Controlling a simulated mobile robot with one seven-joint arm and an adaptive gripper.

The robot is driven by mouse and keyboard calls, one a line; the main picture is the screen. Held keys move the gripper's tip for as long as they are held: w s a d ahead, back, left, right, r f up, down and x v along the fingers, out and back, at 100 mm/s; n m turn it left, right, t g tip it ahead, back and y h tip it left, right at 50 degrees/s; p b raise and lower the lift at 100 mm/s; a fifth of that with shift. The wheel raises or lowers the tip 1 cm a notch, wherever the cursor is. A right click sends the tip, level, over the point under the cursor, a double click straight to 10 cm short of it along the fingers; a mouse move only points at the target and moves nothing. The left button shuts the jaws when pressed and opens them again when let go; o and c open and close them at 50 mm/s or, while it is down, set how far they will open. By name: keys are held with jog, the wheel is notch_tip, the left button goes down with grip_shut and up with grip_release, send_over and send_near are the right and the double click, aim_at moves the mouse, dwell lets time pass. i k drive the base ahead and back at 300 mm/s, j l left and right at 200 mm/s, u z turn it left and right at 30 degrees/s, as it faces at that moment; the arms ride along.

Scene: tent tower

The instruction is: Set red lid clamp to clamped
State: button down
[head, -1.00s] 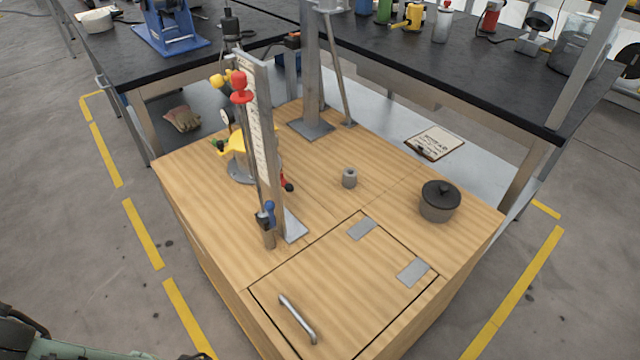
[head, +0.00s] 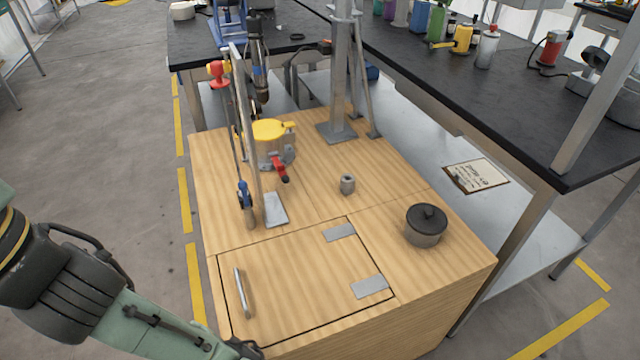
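A grey pot with a yellow lid (head: 268,130) stands on the wooden cabinet top, just right of the upright board. The red lid clamp (head: 280,169) shows as a red lever on the near side of this pot, below the lid. It slants down and outward to a dark tip, with grey metal beside it. I cannot tell from here whether it grips the lid. My arm reaches in from the lower left to the bottom edge, well short of the pot. My gripper's fingers are not in the picture.
The upright board (head: 247,130) carries red and blue handled levers and stands close left of the pot. A grey metal post (head: 341,80) rises behind. A small grey cylinder (head: 347,184) and a dark lidded pot (head: 426,225) stand right. The front hatch (head: 300,280) is closed.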

aim_at(280, 168)
jog(key=k+l, duration=0.1)
jog(key=l, duration=0.45)
jog(key=k+l, duration=0.1)
jog(key=l, duration=0.4)
jog(key=i, duration=1)
